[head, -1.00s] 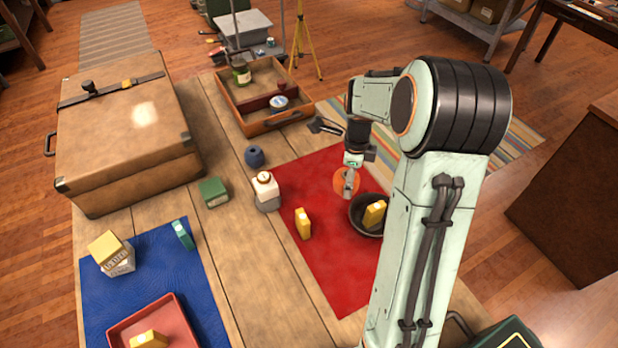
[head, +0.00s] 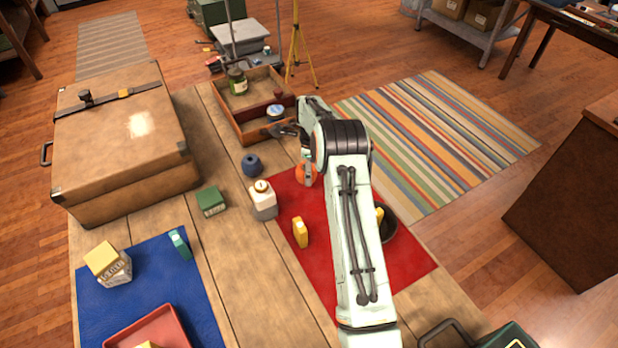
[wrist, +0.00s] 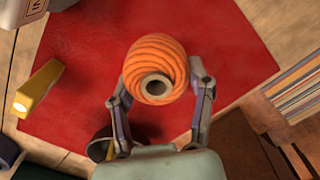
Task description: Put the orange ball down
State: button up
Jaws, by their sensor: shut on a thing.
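The orange ball (head: 303,172), which looks like wound yarn with a hole in it, is in my gripper (head: 308,180) over the far left part of the red mat (head: 385,275). In the wrist view, the two fingers of my gripper (wrist: 161,88) are shut on opposite sides of the orange ball (wrist: 157,55), and the red mat (wrist: 90,75) shows beneath. The gap between ball and mat is hard to judge. My arm hides part of the mat in the head view.
A dark bowl (head: 389,228) is partly behind my arm. The mat's middle has bare room.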

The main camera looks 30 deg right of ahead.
jog(key=shift+w+d+f, duration=0.1)
jog(key=shift+w+f, duration=0.2)
jog(key=shift+f, duration=0.15)
jog(key=shift+w+f, duration=0.15)
jog(key=shift+f, duration=1.5)
jog(key=shift+f, duration=0.1)
jog(key=o, duration=0.9)
jog(key=shift+o, duration=0.2)
